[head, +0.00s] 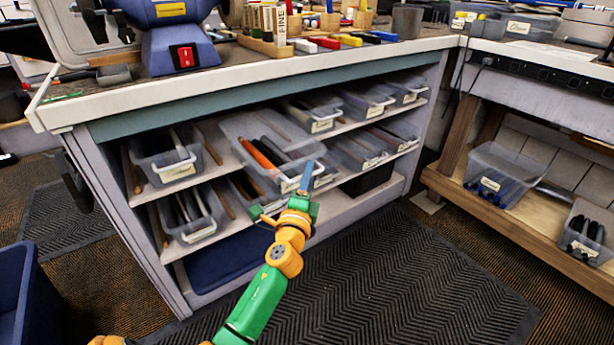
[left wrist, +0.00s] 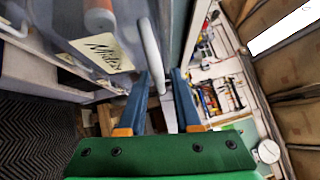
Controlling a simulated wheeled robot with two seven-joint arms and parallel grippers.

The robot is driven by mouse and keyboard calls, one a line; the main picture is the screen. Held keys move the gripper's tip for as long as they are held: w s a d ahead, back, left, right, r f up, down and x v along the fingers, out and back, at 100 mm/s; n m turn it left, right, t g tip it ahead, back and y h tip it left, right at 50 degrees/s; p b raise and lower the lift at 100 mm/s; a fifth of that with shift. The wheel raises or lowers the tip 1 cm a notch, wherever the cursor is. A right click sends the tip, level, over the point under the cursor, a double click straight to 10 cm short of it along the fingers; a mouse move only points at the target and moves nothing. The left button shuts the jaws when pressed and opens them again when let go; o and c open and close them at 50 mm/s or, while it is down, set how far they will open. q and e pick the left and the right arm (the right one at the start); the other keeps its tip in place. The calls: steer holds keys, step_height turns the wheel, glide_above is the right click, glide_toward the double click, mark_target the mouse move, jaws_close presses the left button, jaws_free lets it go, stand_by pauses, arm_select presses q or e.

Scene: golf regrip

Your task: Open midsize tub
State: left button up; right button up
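The midsize tub (head: 272,143) is a clear plastic bin on the upper shelf, sticking out past the shelf edge, with an orange-handled item and dark items inside. In the left wrist view its front label (left wrist: 103,52) has handwriting that seems to read "Midsize", and its pale handle (left wrist: 151,50) runs down toward the fingertips. My left gripper (head: 282,196) is at the tub's front, fingers apart. In the left wrist view the gripper (left wrist: 162,78) is open with the handle's lower end between the fingers; I cannot tell whether they touch it. My right gripper is not visible.
Other labelled bins (head: 172,162) fill both shelves on either side. The workbench top (head: 330,60) with a blue grinder (head: 180,45) overhangs the shelves. A wooden lower shelf (head: 540,215) holds bins at right. The dark floor mat (head: 400,280) in front is clear.

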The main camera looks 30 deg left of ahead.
arm_select(q)
steer(key=shift+o, duration=0.2)
steer(key=v, duration=0.7)
